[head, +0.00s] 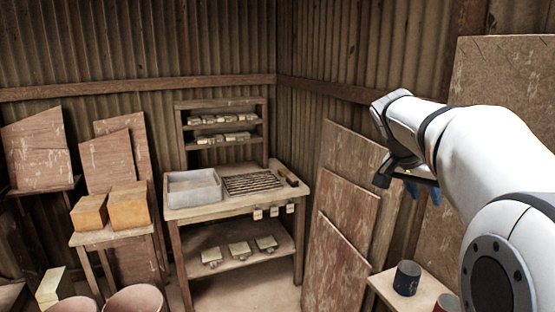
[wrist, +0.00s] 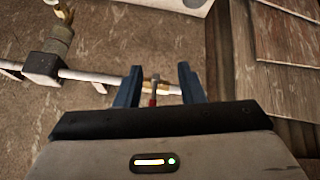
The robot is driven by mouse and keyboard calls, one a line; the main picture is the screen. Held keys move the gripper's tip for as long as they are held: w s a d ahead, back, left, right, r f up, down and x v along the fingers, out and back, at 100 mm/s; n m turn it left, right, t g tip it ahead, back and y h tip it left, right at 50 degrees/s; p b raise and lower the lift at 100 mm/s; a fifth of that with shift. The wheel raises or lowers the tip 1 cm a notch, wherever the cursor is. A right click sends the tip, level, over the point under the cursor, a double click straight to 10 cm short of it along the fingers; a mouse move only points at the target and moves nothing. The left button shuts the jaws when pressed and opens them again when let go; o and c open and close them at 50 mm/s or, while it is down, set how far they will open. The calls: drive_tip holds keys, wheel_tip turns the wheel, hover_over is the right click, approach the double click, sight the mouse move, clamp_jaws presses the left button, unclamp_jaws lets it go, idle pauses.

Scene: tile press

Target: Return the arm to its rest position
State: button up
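My arm (head: 475,150) reaches in from the right in the head view, bent, with its wrist raised in front of the right wall. My gripper (head: 422,192) hangs below the wrist, partly hidden by the arm. In the wrist view its two blue fingers (wrist: 160,70) stand apart with a gap between them. A thin red-and-metal piece shows in line with the gap; it seems to belong to the pipe behind, and I see no finger pressing on it.
A wooden bench (head: 235,207) holds a grey basin (head: 193,188) and a slatted rack (head: 252,183). Boards (head: 350,205) lean on the right wall. A small table (head: 425,296) carries a dark cup (head: 407,278). A white pipe (wrist: 85,77) runs behind the fingers.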

drive_tip(key=s+a+f+n+y, duration=0.6)
drive_tip(key=s+a+f+n, duration=0.5)
drive_tip(key=s+a+f, duration=0.6)
drive_tip(key=s+f, duration=0.1)
drive_tip(key=s, duration=0.2)
drive_tip(key=shift+f+t, duration=0.3)
drive_tip(key=shift+f, duration=0.1)
